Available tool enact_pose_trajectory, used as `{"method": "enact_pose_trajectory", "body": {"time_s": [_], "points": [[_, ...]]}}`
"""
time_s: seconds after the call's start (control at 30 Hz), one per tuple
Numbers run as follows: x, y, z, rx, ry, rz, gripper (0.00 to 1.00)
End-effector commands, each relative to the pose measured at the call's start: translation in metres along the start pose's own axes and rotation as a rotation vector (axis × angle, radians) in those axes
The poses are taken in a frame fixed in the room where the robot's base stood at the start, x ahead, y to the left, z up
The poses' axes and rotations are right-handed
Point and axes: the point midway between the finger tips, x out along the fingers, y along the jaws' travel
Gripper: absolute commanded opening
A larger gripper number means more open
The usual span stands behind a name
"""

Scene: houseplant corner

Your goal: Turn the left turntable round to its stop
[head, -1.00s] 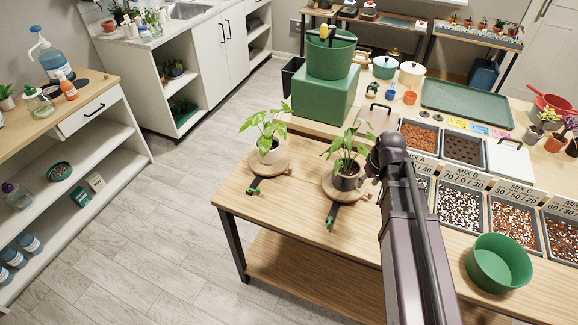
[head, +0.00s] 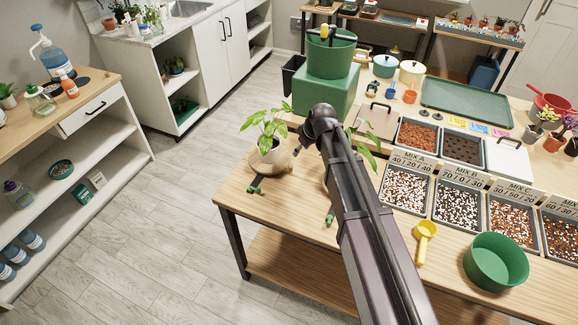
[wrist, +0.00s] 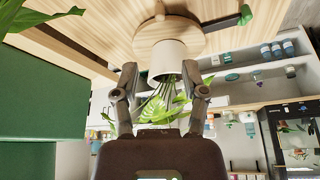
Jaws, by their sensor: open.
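The left turntable (head: 284,172) is a round wooden disc on the table's left part, with a green-tipped arm (head: 255,189) pointing to the front left. A white pot (head: 271,155) with a leafy plant stands on it. The wrist view, upside down, shows the same disc (wrist: 190,42), the white pot (wrist: 166,58) and a green tip (wrist: 245,14). My gripper (wrist: 160,74) is open, its fingers apart on either side of the pot and leaves in that view. Whether they touch is unclear.
My arm covers most of the right turntable and its plant; a green tip (head: 330,220) shows. A green block (head: 325,95) bearing a green pot (head: 331,55) stands behind. A yellow scoop (head: 425,238) and green bowl (head: 497,262) lie right. The table's front left is clear.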

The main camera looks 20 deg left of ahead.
Motion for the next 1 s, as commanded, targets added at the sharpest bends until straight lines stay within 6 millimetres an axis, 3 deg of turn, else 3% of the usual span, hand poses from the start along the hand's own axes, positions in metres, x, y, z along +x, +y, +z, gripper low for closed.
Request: {"method": "enact_pose_trajectory", "body": {"time_s": [0.37,1.0], "points": [[0.008,0.001,0.001,0.002,-0.001,0.001,0.57],[0.057,0.002,0.002,0.003,-0.001,0.001,0.57]]}}
